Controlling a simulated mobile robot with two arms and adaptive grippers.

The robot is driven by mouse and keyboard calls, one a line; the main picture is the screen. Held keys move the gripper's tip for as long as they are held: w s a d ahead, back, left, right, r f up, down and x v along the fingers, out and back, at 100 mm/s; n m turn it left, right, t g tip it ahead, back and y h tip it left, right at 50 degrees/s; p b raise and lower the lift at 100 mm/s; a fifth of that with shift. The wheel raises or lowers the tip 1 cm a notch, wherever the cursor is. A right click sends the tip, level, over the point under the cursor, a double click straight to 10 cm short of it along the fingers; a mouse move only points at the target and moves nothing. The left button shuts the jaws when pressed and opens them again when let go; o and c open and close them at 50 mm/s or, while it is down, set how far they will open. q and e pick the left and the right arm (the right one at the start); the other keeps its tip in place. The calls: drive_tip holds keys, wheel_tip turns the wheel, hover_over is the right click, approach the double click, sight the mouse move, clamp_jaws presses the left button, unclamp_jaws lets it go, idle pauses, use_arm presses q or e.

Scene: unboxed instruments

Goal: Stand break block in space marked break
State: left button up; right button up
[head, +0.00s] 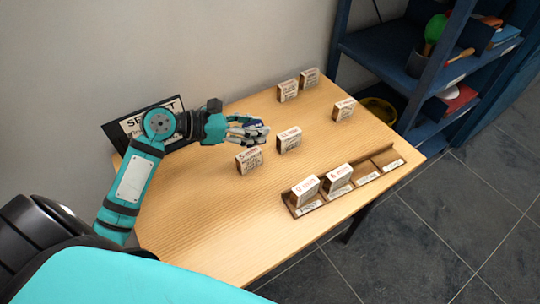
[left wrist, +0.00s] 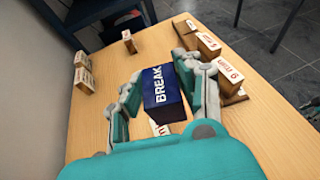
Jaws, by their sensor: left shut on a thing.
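A blue block with white BREAK lettering (left wrist: 165,92) is between the fingers of my left gripper (left wrist: 158,82) in the left wrist view. The gripper is shut on it. In the head view my left gripper (head: 252,131) is above the table's middle, and its fingers hide most of the block. A brown wooden tray (head: 326,200) with labelled spaces lies near the table's front right edge. Pale blocks stand in its two left spaces, one (head: 305,190) and another (head: 338,177). The two right spaces are empty. Their labels are too small to read surely.
Pale printed blocks stand loose on the table: one (head: 249,160) and one (head: 289,140) near my left gripper, one (head: 343,109) farther right, two (head: 288,90) at the back. A sign (head: 120,137) stands at the left. A blue shelf (head: 400,60) stands beyond the right edge.

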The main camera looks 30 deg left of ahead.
drive_tip(key=s+d+f+g+b, duration=0.2)
drive_tip(key=s+d+f, duration=0.15)
drive_tip(key=s, duration=0.55)
use_arm(q)
drive_tip(key=w+a+f+y, duration=0.1)
drive_tip(key=a+f, duration=0.1)
drive_tip(key=f, duration=0.1)
drive_tip(key=w+a+f+n+t, duration=0.1)
drive_tip(key=w+a+f, duration=0.1)
drive_tip(key=a+f, duration=0.1)
drive_tip(key=w+a+f+n+y+b, duration=0.1)
drive_tip(key=a+f, duration=0.2)
drive_tip(key=f, duration=0.1)
drive_tip(key=shift+w+a+t+y, duration=0.1)
drive_tip(key=shift+w+t+y, duration=0.2)
drive_tip(key=shift+w+t, duration=0.1)
drive_tip(key=shift+f, duration=0.7)
wheel_tip(320, 180, down, 3)
drive_tip(key=shift+b, duration=0.45)
drive_tip(key=shift+f, duration=0.1)
drive_tip(key=o, duration=0.9)
drive_tip(key=shift+c, duration=0.2)
use_arm(e)
drive_tip(key=shift+t, duration=0.5)
drive_tip(key=w, duration=0.1)
drive_tip(key=w+a+f, duration=0.1)
drive_tip(key=w, duration=0.1)
drive_tip(key=shift+w+a+f, duration=0.15)
drive_tip(key=shift+w+f, duration=0.05)
drive_tip(key=shift+f, duration=0.2)
